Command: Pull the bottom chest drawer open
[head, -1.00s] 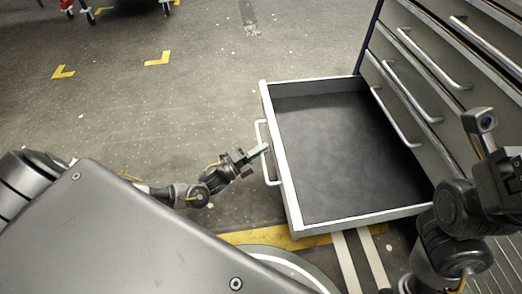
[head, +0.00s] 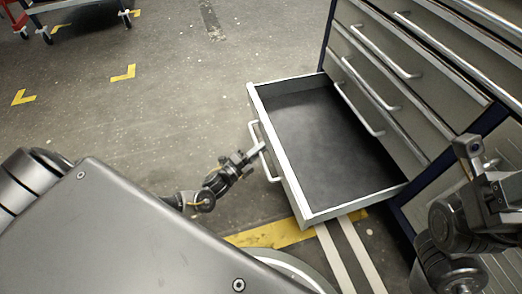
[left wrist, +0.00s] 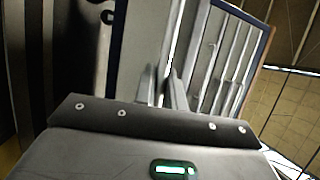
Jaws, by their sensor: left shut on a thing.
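The bottom chest drawer (head: 320,140) stands well out of the chest in the head view, empty with a dark floor and pale rims. Its light bar handle (head: 266,163) is on the front facing my left arm. My left gripper (head: 258,149) is shut on this handle, near its middle.
The grey chest (head: 420,120) has more shut drawers with bar handles above the open one. A wheeled red cart (head: 35,18) is at the far left. Yellow floor marks (head: 123,73) lie on open grey floor left of the drawer.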

